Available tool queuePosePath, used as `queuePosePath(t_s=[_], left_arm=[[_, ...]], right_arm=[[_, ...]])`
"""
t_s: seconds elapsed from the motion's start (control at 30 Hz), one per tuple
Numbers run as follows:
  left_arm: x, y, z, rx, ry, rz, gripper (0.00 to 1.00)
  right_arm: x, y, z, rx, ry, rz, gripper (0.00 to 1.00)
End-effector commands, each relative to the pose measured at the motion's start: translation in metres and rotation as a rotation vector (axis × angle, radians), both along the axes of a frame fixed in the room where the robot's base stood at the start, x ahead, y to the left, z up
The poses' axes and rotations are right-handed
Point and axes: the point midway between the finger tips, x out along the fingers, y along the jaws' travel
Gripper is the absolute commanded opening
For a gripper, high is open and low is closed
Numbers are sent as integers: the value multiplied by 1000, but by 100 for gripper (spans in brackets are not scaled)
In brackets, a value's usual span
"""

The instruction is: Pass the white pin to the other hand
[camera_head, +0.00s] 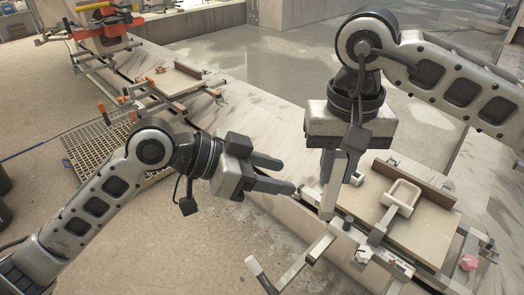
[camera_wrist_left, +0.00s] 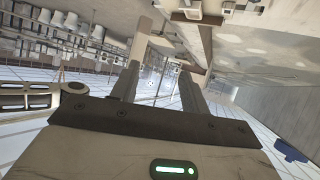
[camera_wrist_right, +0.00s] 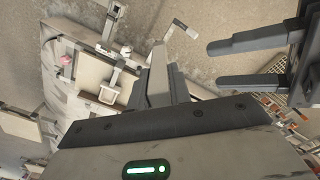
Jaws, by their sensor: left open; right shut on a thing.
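The white pin appears as a pale, long block (camera_head: 333,190) hanging down from my right gripper (camera_head: 342,168). My right gripper is shut on it; in the right wrist view the pin (camera_wrist_right: 159,72) stands out past the fingers. My left gripper (camera_head: 287,176) is open and empty, with its fingers pointing right toward the pin and a small gap between them. The left fingers (camera_wrist_right: 217,65) also show at the right of the right wrist view. In the left wrist view a pale bar (camera_wrist_left: 143,42), probably the pin, shows beyond the open fingers.
A board (camera_head: 430,232) with a white rectangular dish (camera_head: 402,194) lies below right of my right gripper. Pale metal bars (camera_head: 308,256) reach out below the grippers. A pink lump (camera_head: 468,262) is at far right. A grating (camera_head: 90,150) lies on the floor at left.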

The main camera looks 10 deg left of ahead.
Motion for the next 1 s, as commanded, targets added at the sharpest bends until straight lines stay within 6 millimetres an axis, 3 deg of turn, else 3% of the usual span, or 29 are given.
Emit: queuePosePath(t_s=[0.03, 0.13, 0.37, 0.57, 1.0], left_arm=[[-2, 3, 16, 31, -21, -50, 46], [-11, 6, 38, 75, -32, -136, 46], [-23, 11, 58, 127, -39, -231, 46], [-21, -6, 48, 124, -37, -239, 46], [-5, -69, 3, 124, -37, -236, 46]], right_arm=[[0, 0, 0, 0, -1, 0, 0], [0, 0, 0, 0, -1, 0, 0], [0, 0, 0, 0, -1, 0, 0], [0, 0, 0, 0, 0, 0, 0], [0, 0, 0, 0, 0, 0, 0]])
